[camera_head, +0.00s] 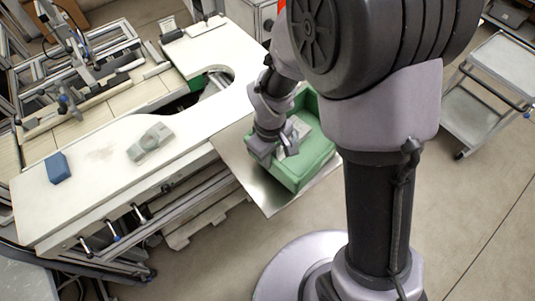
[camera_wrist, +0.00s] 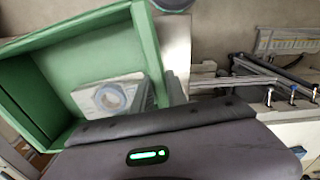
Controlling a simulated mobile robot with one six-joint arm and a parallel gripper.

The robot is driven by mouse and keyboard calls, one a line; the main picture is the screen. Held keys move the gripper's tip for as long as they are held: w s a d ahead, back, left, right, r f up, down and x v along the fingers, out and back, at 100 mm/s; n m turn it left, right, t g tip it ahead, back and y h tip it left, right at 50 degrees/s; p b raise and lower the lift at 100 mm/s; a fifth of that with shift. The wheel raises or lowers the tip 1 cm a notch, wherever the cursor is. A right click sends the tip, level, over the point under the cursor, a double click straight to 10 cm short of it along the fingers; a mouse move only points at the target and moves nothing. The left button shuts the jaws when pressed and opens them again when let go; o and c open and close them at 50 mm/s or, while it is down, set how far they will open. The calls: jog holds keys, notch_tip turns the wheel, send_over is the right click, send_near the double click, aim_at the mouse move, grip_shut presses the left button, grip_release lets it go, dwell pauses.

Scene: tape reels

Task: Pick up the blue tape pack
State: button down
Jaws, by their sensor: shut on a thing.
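A pale tape pack with a light-blue ring (camera_wrist: 113,97) shows in the wrist view, just beyond the dark body of my gripper, which hides its lower edge. In the head view this pale pack (camera_head: 298,130) shows beside my gripper (camera_head: 273,154), inside the outline of the green crate (camera_head: 315,165). My gripper is shut on this pack; the fingertips are partly hidden. I cannot tell whether the pack touches the crate floor. The crate walls also show in the wrist view (camera_wrist: 145,42).
A blue block (camera_head: 57,168) and a grey-white pack (camera_head: 150,142) lie on the white table (camera_head: 95,205). The crate stands on a metal plate (camera_head: 262,192) at the table's right end. A grey cart (camera_head: 497,75) stands far right.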

notch_tip(320, 180, down, 4)
jog(key=shift+w+a+r+b, duration=0.1)
jog(key=shift+r+b, duration=0.15)
jog(key=shift+b, duration=0.8)
jog(key=shift+f+b, duration=0.5)
jog(key=shift+f, duration=0.05)
jog(key=c, duration=1.3)
grip_release()
